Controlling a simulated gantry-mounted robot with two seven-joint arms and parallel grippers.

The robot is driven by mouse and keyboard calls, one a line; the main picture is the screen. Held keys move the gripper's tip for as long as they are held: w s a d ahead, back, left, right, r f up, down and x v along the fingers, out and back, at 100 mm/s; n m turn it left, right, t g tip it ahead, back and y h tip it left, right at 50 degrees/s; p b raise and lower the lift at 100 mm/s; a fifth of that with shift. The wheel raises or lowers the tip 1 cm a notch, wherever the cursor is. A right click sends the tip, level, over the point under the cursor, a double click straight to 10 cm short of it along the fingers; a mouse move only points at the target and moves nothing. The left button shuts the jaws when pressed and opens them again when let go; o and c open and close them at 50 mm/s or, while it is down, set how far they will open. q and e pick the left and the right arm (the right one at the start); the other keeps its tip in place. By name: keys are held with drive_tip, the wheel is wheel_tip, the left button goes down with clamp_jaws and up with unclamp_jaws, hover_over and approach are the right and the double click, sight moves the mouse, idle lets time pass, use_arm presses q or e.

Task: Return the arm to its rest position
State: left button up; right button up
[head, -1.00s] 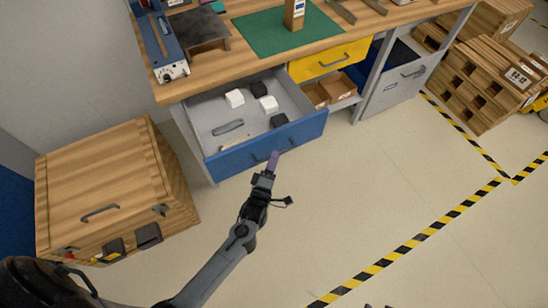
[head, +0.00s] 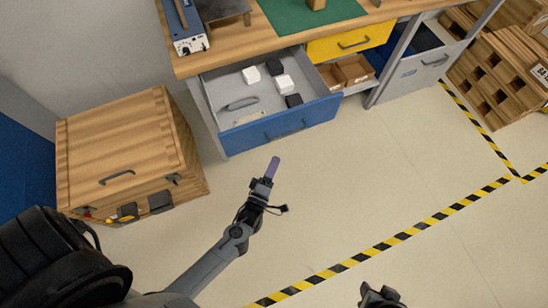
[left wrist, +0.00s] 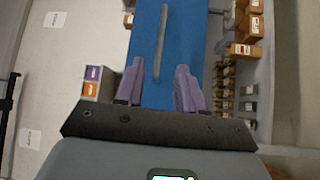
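My left gripper (head: 272,170) is on the arm coming in from the lower left in the head view. It hangs over open floor, apart from the blue drawer front (head: 252,134). In the left wrist view its two purple fingers (left wrist: 158,88) stand apart with nothing between them. Beyond them is a blue surface (left wrist: 180,45) with a long grey bar. My right gripper (head: 380,297) shows only as a dark piece at the bottom edge of the head view; its fingers cannot be made out clearly.
The open grey drawer holds white blocks (head: 284,82), dark blocks (head: 293,100) and a grey handle-like piece (head: 241,103). A wooden crate (head: 125,145) stands left, the workbench (head: 245,38) above. Yellow-black floor tape (head: 400,237) crosses the right. The central floor is clear.

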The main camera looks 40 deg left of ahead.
use_arm(q)
wheel_tip(320, 180, up, 8)
drive_tip(key=s+a+m+g+h, duration=0.2)
drive_tip(key=m+g+h, duration=0.3)
drive_tip(key=m, duration=0.4)
drive_tip(key=s+r+m+g, duration=0.1)
drive_tip(key=s+m+g, duration=1.05)
drive_tip(key=s, duration=0.25)
wheel_tip(320, 180, up, 35)
drive_tip(key=t+p, duration=0.1)
drive_tip(key=p, duration=3.5)
wheel_tip(320, 180, down, 55)
drive_tip(key=b, duration=5.4)
drive_tip(key=shift+w+d+r+b, duration=0.2)
drive_tip(key=shift+d+b, duration=0.2)
drive_tip(key=shift+d, duration=0.05)
